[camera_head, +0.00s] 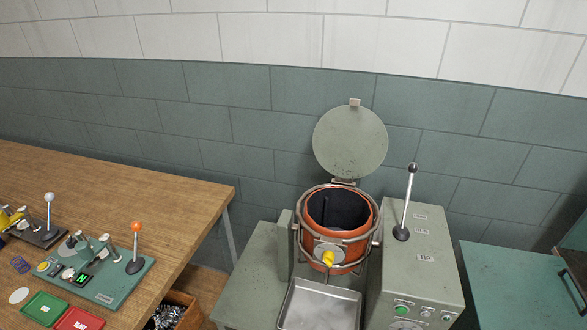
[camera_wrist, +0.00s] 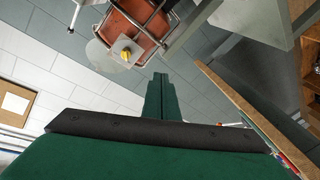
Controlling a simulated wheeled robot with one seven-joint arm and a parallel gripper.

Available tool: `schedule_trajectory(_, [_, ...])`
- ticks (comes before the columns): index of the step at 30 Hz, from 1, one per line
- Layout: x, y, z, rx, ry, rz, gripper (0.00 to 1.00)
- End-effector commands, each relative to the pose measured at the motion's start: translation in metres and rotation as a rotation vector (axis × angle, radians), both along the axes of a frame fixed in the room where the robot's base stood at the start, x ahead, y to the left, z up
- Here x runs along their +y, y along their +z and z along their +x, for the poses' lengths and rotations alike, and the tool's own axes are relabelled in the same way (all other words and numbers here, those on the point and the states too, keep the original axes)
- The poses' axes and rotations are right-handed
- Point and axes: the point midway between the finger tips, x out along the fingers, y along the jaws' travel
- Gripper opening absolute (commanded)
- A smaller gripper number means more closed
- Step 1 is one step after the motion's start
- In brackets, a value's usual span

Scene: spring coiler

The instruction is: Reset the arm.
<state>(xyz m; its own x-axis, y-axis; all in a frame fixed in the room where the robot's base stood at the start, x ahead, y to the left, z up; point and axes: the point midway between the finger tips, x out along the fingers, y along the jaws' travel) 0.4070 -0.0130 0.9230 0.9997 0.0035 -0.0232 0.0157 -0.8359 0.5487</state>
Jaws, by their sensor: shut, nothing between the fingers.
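My gripper (camera_wrist: 160,76) shows only in the wrist view, as green fingers on a wide green and black body. The fingers are together with nothing between them, and the gripper touches nothing that I can see. No part of my arm shows in the head view. In the wrist view, an orange drum (camera_wrist: 140,22) with a yellow spout cap (camera_wrist: 126,54) is beyond the fingertips, rotated in the picture. The same drum (camera_head: 311,250) stands open in the head view, its round lid (camera_head: 350,143) raised behind it.
A wooden table (camera_head: 120,190) at left bears a green coiler fixture (camera_head: 105,290) with an orange-knobbed lever, a green tray (camera_head: 44,308) and a red tray (camera_head: 79,319). A metal pan (camera_head: 320,308) lies before the drum. A control box (camera_head: 425,260) with an upright lever stands right of it.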

Motion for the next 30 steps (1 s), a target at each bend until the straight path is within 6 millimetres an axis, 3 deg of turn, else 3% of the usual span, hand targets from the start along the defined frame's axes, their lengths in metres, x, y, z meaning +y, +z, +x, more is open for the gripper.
schedule_trajectory(1, [0.001,-0.013,-0.018,0.032,0.008,0.044,0.0])
schedule_trajectory(6, [0.008,-0.038,-0.072,0.107,0.017,0.211,0.0])
schedule_trajectory(15, [0.013,-0.055,-0.154,0.192,-0.044,0.488,0.0])
schedule_trajectory(21, [0.013,-0.055,-0.175,0.204,-0.079,0.57,0.0])
schedule_trajectory(30, [0.013,-0.055,-0.176,0.205,-0.082,0.576,0.0])
